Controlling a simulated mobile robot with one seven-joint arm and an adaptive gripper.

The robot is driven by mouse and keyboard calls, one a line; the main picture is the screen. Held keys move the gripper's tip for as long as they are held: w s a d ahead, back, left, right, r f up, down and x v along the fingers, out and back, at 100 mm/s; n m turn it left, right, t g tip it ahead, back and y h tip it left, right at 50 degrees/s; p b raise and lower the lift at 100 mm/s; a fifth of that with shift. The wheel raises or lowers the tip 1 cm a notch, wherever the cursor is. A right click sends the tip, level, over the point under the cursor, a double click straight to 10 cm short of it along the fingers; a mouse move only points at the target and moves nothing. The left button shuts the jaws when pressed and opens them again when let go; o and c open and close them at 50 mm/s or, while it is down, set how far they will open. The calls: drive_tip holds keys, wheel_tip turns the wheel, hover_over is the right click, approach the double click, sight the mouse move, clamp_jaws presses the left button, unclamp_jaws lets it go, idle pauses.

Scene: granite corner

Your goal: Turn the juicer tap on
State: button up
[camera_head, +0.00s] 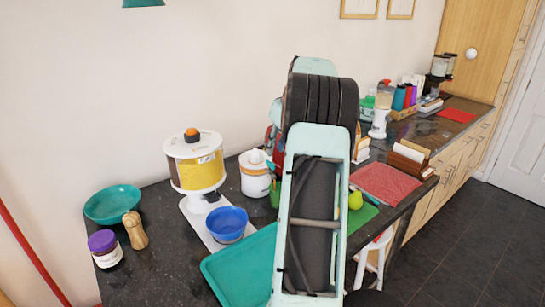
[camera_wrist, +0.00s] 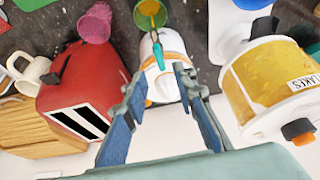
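A closer white and yellow dispenser (camera_head: 196,165) with an orange top knob stands left of my arm. It also shows at the right of the wrist view (camera_wrist: 265,80), its label ending in "LAKES". The head view hides my gripper behind my arm.
A blue bowl (camera_head: 227,223), teal tray (camera_head: 240,267), teal bowl (camera_head: 112,203), wooden mill (camera_head: 135,230) and purple-lidded jar (camera_head: 105,249) crowd the near counter. A red appliance (camera_wrist: 82,85) and green cup (camera_wrist: 150,13) sit near the canister. A red mat (camera_head: 382,183) lies right.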

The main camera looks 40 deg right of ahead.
drive_tip(key=v, duration=0.5)
drive_tip(key=shift+r, duration=0.3)
